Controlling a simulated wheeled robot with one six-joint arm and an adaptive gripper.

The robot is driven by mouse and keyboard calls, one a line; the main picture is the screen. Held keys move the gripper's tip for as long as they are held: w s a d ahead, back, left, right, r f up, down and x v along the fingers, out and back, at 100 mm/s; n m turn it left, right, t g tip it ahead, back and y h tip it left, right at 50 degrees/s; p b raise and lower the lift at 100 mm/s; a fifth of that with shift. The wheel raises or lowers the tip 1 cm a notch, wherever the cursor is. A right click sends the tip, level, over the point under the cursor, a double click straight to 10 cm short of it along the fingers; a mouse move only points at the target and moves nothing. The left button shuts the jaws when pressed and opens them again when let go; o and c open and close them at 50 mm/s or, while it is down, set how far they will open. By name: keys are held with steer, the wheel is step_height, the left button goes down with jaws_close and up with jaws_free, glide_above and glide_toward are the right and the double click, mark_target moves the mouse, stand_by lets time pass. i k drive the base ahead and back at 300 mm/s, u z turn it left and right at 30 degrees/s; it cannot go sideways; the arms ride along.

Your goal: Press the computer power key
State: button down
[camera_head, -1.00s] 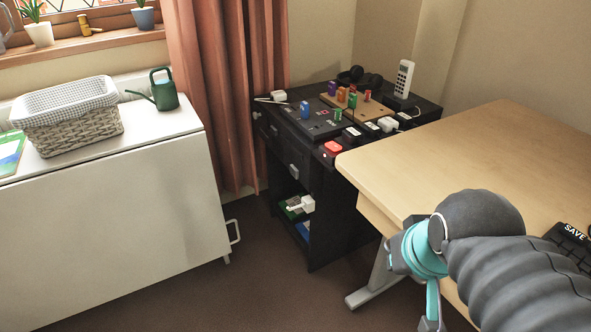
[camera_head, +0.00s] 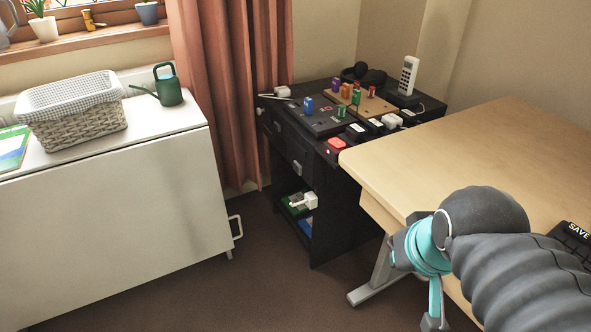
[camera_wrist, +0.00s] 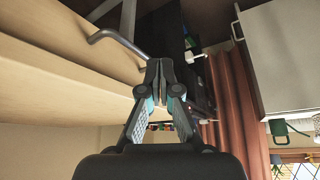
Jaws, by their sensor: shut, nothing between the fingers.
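A dark keyboard-like block (camera_head: 572,246) with a white "SAVE" label lies on the wooden desk (camera_head: 500,150) at the right edge of the head view, partly cut off. I cannot make out a computer power key on it or a computer elsewhere. My gripper shows in the wrist view (camera_wrist: 160,72) with its fingertips together and nothing between them. In the head view my arm is in front of the desk's near edge, and the fingers are mostly hidden or too small to read.
A black cabinet (camera_head: 340,220) beyond the desk carries colored blocks, a red button (camera_head: 337,143), a phone (camera_head: 408,76) and headphones. A white cabinet (camera_head: 110,220) at left bears a wicker basket (camera_head: 75,115) and a green watering can (camera_head: 168,86). Brown floor lies clear between them.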

mark_target(297, 167)
steer(key=k, duration=1)
steer(key=u, duration=1.9)
steer(key=i, duration=1.3)
steer(key=z, duration=2.65)
